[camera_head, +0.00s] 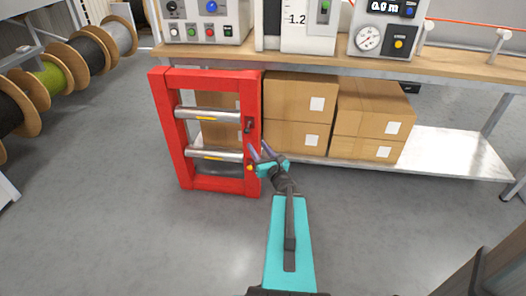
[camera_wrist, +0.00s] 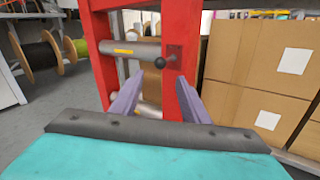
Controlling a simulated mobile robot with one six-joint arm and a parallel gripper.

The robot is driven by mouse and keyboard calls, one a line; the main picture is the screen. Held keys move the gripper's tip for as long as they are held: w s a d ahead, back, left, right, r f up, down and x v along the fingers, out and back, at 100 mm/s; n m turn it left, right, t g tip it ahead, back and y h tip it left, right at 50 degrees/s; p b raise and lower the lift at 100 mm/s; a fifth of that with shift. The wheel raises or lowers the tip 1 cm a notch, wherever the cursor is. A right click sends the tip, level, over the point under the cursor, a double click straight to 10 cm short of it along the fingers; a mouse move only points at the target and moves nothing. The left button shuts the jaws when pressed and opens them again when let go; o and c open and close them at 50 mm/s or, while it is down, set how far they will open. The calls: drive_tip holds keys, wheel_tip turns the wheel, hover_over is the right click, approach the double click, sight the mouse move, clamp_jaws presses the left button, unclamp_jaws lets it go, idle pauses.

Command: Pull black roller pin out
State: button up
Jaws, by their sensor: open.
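A red roller frame (camera_head: 157,115) stands upright on the floor in front of the bench, with two grey rollers across it. The black roller pin (camera_head: 249,126) sits at the right end of the upper roller (camera_head: 205,114), on the right red post. In the wrist view its round black knob (camera_wrist: 160,62) shows just beyond the fingertips, slightly above the middle between them. My gripper (camera_head: 261,149) is open and empty, its purple fingers pointing at the right post a little below the pin. The lower roller (camera_head: 213,154) shows left of my gripper; a small orange knob (camera_head: 249,168) is near its right end.
Cardboard boxes (camera_head: 296,98) stand on the bench's lower shelf (camera_head: 450,150), close to the right of the frame. The wooden bench top (camera_head: 450,66) with instruments overhangs behind. Cable reels (camera_head: 50,75) are at the left. The grey floor in front is clear.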

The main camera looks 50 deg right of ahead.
drive_tip(key=shift+p+v, duration=2.1)
drive_tip(key=shift+p, duration=0.3)
drive_tip(key=shift+a, duration=0.1)
